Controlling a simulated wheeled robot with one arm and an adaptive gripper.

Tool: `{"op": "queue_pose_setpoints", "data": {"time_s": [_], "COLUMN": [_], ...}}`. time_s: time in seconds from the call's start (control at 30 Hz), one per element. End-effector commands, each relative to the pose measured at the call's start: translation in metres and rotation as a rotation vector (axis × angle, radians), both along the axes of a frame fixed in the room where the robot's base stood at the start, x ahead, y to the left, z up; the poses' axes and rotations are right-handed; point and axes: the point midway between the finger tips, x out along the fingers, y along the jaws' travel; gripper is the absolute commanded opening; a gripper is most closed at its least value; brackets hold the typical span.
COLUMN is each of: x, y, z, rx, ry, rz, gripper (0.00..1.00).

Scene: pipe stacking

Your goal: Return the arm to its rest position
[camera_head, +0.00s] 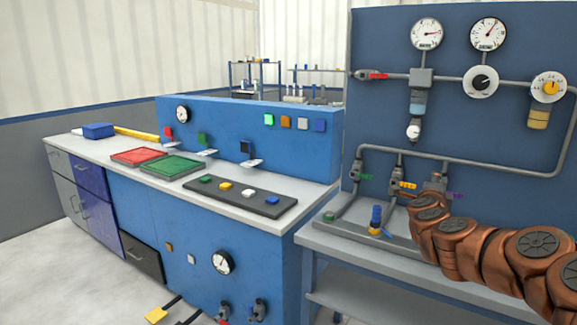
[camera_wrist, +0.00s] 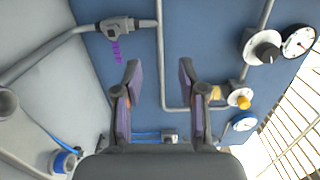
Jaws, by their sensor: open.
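My copper-coloured arm (camera_head: 480,250) reaches in from the lower right of the head view, over the grey bench (camera_head: 350,262) in front of the blue pipe panel (camera_head: 385,30). My gripper (camera_wrist: 158,72) shows in the wrist view with its two fingers apart and nothing between them. The blue panel and a grey pipe show behind the fingers. A valve with a purple handle (camera_wrist: 117,50) is left of the fingers in the wrist view. In the head view the purple handle (camera_head: 454,196) sits just above the arm. The arm hides my gripper in the head view.
A blue-topped valve (camera_head: 376,216) stands on the bench left of the arm. Valves with green (camera_head: 364,177) and orange (camera_head: 403,186) handles and gauges (camera_head: 488,34) are on the panel pipes. A blue console (camera_head: 240,135) with red (camera_head: 138,157) and green trays stands left.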

Motion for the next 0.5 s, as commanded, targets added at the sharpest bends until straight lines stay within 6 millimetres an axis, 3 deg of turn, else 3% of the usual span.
{"op": "queue_pose_setpoints", "data": {"time_s": [0.37, 0.5], "x": [0.006, 0.0], "y": [0.085, 0.128], "z": [0.011, 0.014], "rx": [-0.095, -0.161], "ry": [0.056, 0.093], "rz": [0.252, 0.385], "gripper": [0.41, 0.41]}}
